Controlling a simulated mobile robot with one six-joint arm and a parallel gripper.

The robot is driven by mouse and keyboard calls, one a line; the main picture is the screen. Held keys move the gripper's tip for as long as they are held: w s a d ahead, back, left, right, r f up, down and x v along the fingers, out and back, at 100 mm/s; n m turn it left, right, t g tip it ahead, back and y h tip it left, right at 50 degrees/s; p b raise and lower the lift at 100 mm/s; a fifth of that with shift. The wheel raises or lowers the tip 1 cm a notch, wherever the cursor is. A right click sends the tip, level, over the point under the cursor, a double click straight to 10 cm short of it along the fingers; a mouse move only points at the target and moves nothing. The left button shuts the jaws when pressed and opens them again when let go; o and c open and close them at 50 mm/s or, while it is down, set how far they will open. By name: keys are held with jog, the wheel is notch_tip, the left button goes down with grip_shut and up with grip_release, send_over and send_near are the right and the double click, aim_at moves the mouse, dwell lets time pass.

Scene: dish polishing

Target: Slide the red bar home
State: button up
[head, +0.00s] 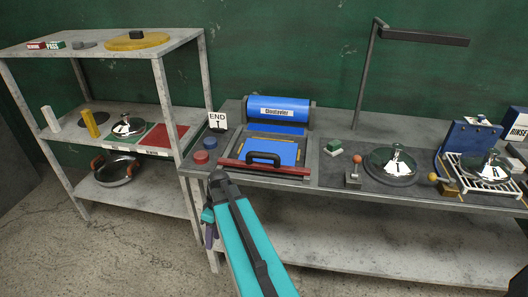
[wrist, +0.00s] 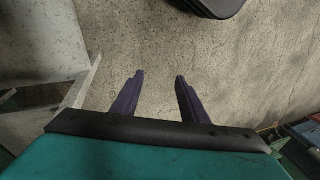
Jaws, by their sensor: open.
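A red bar (head: 264,170) lies across the front of a blue machine (head: 278,108) on the workbench. A black handle (head: 263,158) stands just behind the bar, in front of a blue plate (head: 284,153). My gripper (head: 209,228) hangs low at the bench's front left corner, below the bench top and apart from the bar. In the wrist view my gripper (wrist: 158,76) has its two purple fingers spread with nothing between them.
A grey shelf unit (head: 150,152) stands left of the bench.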

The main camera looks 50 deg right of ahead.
jog(key=w+d+r+n+t+p, duration=0.1)
jog(key=w+d+r+n+t, duration=0.15)
jog(key=d+r, duration=0.95)
notch_tip(320, 180, up, 26)
jog(key=f+t+h+p, duration=0.1)
jog(key=t+h+p, duration=0.2)
send_over(264, 153)
jog(key=s, duration=0.6)
jog(key=shift+s+d+r, duration=0.2)
jog(key=shift+d+r, duration=0.05)
jog(key=shift+d, duration=0.1)
jog(key=shift+f, duration=0.1)
jog(key=shift+a+p+x, duration=0.1)
jog(key=shift+p+x, duration=0.8)
jog(key=shift+x, duration=2.5)
jog(key=shift+a+p+x, duration=0.15)
jog(key=shift+p+x, duration=0.75)
jog(key=shift+x, duration=2.55)
